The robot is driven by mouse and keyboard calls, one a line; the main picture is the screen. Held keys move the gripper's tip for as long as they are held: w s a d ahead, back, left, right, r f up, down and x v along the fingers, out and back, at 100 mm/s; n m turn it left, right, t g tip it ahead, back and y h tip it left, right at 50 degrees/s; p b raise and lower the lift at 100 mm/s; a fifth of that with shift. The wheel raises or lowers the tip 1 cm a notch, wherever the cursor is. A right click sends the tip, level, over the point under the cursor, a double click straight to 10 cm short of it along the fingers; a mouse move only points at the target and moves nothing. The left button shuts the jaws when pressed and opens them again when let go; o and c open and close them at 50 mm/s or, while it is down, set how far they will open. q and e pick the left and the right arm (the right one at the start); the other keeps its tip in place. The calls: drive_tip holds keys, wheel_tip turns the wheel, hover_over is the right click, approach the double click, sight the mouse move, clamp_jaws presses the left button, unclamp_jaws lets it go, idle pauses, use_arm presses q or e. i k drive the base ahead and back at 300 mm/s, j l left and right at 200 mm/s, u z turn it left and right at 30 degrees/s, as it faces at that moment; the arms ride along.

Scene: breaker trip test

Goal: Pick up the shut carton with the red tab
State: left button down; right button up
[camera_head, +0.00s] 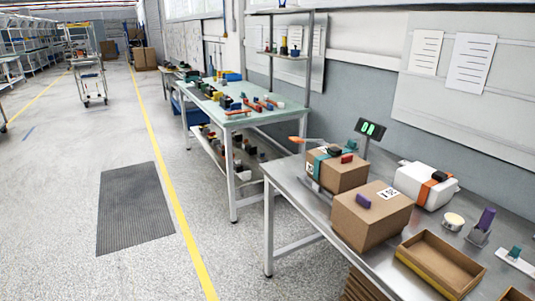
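A brown carton (343,178) stands on the metal table (285,180), toward its far left part. It looks shut, with a teal strap, a white label and a black object on top, and a red tab (347,158) on its upper right side. A second shut brown carton (372,221) stands in front of it, with a purple tab (363,200) and a printed white label. It hides part of the red-tab carton's lower front. Neither of my grippers is in view.
Right of the cartons are a white case (410,180) with an orange band, a round tin (453,221) and a purple item in a holder (479,228). An open, empty brown tray (440,264) lies in front. A green display (372,129) stands behind.

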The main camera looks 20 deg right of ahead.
sight(344, 173)
drive_tip(key=i+z, duration=0.15)
drive_tip(key=i, duration=0.3)
drive_tip(key=i+j+z, duration=0.2)
drive_tip(key=i, duration=0.2)
drive_tip(key=i+j+z, duration=0.15)
drive_tip(key=i, duration=0.3)
drive_tip(key=i+j+z, duration=0.2)
drive_tip(key=i, duration=0.2)
